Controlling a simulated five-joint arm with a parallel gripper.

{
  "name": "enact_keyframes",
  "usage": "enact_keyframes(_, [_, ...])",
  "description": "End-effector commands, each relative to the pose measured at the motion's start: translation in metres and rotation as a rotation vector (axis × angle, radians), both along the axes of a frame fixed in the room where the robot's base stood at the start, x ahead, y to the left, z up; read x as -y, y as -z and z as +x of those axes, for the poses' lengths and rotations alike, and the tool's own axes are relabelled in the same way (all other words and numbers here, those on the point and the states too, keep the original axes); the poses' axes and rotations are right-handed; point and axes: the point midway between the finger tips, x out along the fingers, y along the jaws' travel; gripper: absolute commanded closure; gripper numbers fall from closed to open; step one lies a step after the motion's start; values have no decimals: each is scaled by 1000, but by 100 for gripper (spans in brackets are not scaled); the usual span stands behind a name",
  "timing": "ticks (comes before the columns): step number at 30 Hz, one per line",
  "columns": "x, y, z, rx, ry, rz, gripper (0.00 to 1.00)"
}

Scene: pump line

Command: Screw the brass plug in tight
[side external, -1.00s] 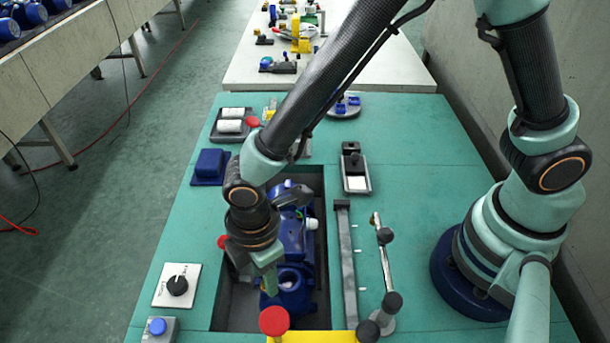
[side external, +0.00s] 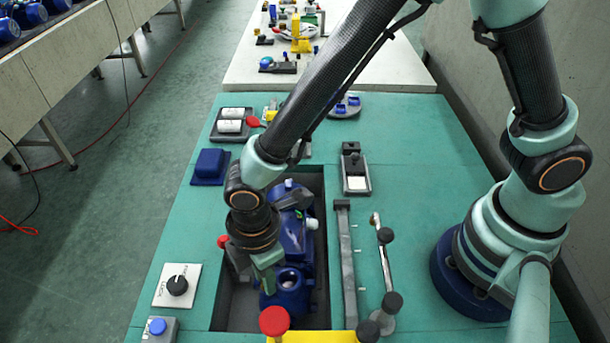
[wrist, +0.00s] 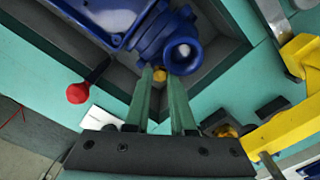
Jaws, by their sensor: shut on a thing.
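The blue pump (side external: 291,290) lies in the grey recess of the green bench, its round port facing up. It also shows at the top of the wrist view (wrist: 182,52). The brass plug (wrist: 159,75) shows as a small yellow-gold piece between my fingertips, close against the pump body beside the open port. My gripper (wrist: 160,78) is shut on the plug, with its two green fingers angled toward the pump. In the side view my gripper (side external: 268,288) reaches down at the pump's left side, and the plug is hidden there. I cannot tell how deep the plug sits.
A red-knobbed lever (side external: 222,241) stands at the recess's left edge, near my wrist. A yellow clamp (side external: 315,337) with a red knob (side external: 273,321) is at the front. A black dial (side external: 177,285) and a blue button (side external: 158,327) are left. A grey bar (side external: 346,265) lies right of the recess.

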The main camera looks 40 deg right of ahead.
Motion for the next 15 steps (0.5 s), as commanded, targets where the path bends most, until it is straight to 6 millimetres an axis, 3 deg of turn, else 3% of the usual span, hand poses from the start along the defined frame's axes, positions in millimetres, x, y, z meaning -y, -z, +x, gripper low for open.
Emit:
enact_keyframes(5, [0, 0, 0, 0, 122, -1, 100])
enact_keyframes(15, [0, 1, 0, 0, 531, -1, 100])
